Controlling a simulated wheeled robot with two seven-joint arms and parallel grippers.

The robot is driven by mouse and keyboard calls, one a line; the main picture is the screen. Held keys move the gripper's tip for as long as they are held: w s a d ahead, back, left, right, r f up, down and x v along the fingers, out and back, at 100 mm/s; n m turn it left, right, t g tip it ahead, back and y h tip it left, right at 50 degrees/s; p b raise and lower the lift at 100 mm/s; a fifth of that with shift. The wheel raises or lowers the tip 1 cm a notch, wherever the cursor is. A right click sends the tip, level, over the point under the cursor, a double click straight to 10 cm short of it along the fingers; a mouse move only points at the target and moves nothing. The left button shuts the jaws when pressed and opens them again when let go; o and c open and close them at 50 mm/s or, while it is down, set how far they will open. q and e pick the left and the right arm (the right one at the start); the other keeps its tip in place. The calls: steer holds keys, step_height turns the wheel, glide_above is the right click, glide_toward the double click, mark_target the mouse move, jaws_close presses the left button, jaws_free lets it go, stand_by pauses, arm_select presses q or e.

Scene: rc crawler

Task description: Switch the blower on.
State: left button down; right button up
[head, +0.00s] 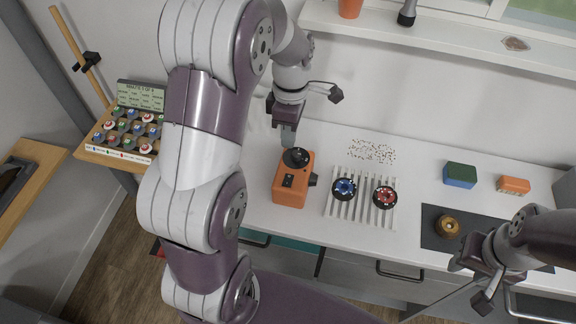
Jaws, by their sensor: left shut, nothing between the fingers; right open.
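The blower looks to be the orange box (288,197) on the white counter, with a black round part (296,157) on its far end, a small black switch (289,181) on top and a black stub on its right side. I cannot tell the switch's position. My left gripper (287,138) is shut and empty, pointing down at the far end of the box, just beyond the black round part. I cannot tell whether it touches. My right gripper (473,283) is open and empty at the lower right, over the counter's front edge.
A slatted white rack (347,210) holds a blue and a red round piece right of the blower. A dark mat (434,238) carries a brass-coloured ring. Green-blue (460,175) and orange (513,185) blocks lie behind. A stand with colored pieces (120,135) is at left.

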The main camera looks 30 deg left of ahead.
arm_select(q)
steer(key=b, duration=0.7)
glide_toward(287, 184)
steer(key=shift+f, duration=0.4)
steer(key=shift+s+f+p, duration=0.15)
steer(key=shift+f+p, duration=0.15)
steer(key=shift+p, duration=0.2)
steer(key=f, duration=0.5)
steer(key=shift+s+f+p, duration=0.1)
steer(key=shift+s+p, duration=0.2)
steer(key=shift+p, duration=0.1)
steer(key=shift+f, duration=0.1)
